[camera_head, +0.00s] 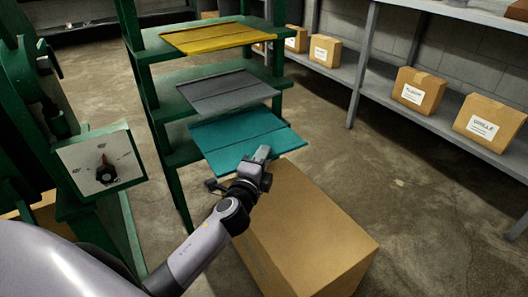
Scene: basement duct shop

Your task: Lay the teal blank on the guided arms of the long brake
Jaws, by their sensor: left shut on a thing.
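The teal blank (240,137) is a flat folded-line sheet at the lowest visible level of the green rack (133,40), below a grey blank and a yellow one. My left gripper (262,153) is shut on the near edge of the teal blank. I cannot tell whether the blank still rests on its shelf (176,150). A green machine (22,110) with a dial plate (101,163) stands at the left and may be the long brake. Its guided arms cannot be made out. My right gripper is not in view.
The grey blank (226,91) and yellow blank (222,38) lie on the shelves above. A large brown box (320,240) stands close below and right of my left gripper. A grey shelf unit (362,65) with labelled cartons (488,125) is at right. Concrete floor between is clear.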

